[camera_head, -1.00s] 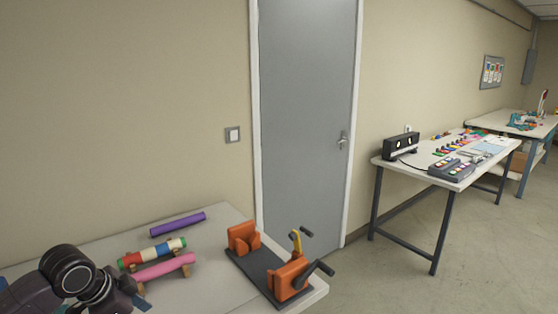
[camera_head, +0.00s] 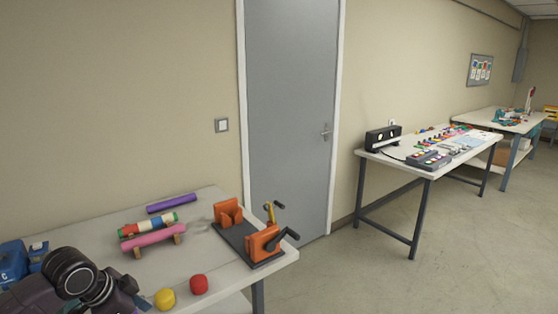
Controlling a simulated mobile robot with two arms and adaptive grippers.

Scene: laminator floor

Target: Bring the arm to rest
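Part of my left arm (camera_head: 75,280), dark with a round joint, shows at the lower left over the near table (camera_head: 215,270). I cannot make out its gripper or fingers. My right arm and gripper are not in view. No object is seen held.
On the near table are a purple roll (camera_head: 171,203), a striped roll (camera_head: 150,225), a pink roll (camera_head: 154,237), an orange clamp device (camera_head: 262,242), a yellow ball (camera_head: 165,299), a red ball (camera_head: 199,285) and a blue object (camera_head: 13,261). A cluttered table (camera_head: 425,167) stands right; floor between is clear.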

